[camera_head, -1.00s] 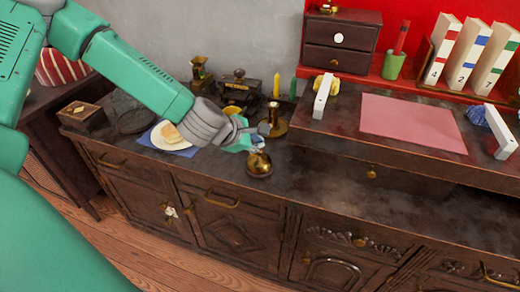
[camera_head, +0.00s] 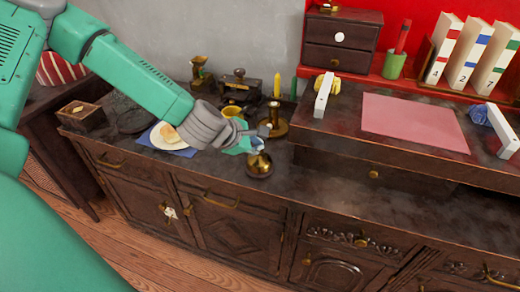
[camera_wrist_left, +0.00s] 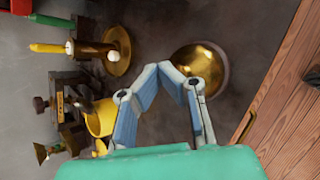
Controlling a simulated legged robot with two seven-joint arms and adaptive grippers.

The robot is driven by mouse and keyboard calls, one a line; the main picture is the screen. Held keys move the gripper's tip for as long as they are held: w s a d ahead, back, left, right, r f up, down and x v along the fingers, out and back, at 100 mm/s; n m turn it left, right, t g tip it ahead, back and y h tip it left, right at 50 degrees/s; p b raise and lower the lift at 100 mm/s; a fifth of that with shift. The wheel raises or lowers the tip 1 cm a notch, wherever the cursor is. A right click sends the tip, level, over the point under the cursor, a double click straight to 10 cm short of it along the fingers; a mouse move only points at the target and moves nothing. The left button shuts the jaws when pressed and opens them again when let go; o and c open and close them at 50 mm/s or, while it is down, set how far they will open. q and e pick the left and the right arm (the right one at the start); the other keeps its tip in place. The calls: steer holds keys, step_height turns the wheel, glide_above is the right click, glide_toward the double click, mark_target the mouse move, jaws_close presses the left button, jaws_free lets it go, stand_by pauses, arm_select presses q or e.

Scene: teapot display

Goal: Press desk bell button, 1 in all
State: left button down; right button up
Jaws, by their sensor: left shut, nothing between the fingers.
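The brass desk bell (camera_head: 259,166) sits on the dark wooden cabinet top near its front edge, below the raised desk section. My right gripper is not in view.
A brass candlestick (camera_head: 274,128) with a yellow candle stands close behind the gripper. A yellow cup (camera_wrist_left: 100,118) is near the fingers. A plate of food (camera_head: 160,138) on a blue napkin lies left.

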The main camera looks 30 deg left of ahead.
arm_select(q)
steer(key=shift+a, duration=0.15)
steer(key=shift+d+r+p, duration=0.25)
steer(key=shift+r+p, duration=0.25)
steer(key=shift+r, duration=0.05)
steer(key=shift+d+r+p, duration=0.2)
steer(key=shift+r+p, duration=0.25)
steer(key=shift+r, duration=0.1)
step_height(320, 180, up, 5)
steer(key=p, duration=0.4)
steer(key=shift+p, duration=0.3)
steer(key=shift+f, duration=0.1)
